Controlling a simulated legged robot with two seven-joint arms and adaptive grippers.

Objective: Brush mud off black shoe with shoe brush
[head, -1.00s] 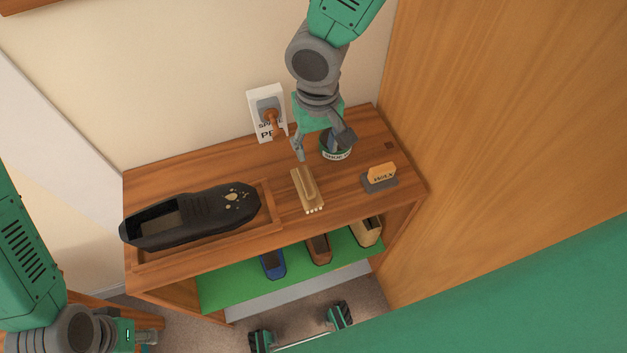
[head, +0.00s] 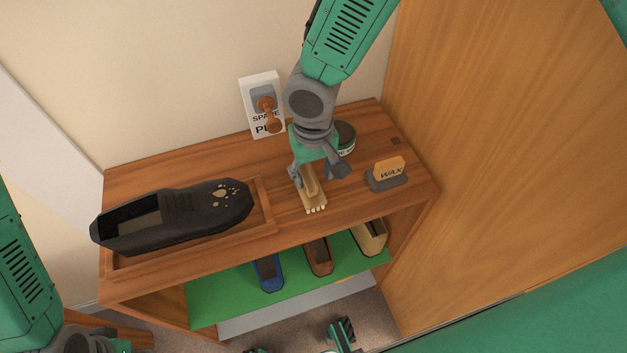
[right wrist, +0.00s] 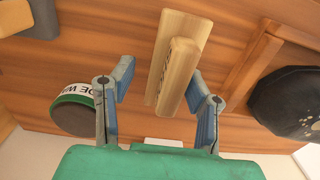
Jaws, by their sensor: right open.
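The black shoe (head: 165,222) lies in a shallow wooden tray (head: 266,203) on the left of the bench top, with pale mud spots (head: 219,192) at its right end. The wooden shoe brush (head: 314,202) lies on the bench right of the tray, its pale bristles showing at the near end. My right gripper (head: 318,174) is open over the brush.
A round tin (head: 346,136) stands close behind my right gripper. A wax block (head: 388,172) on a grey base sits to the right. A wall plate (head: 262,90) with a peg is behind. Small blue, brown and tan shoes stand on the green shelf (head: 225,294) below.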

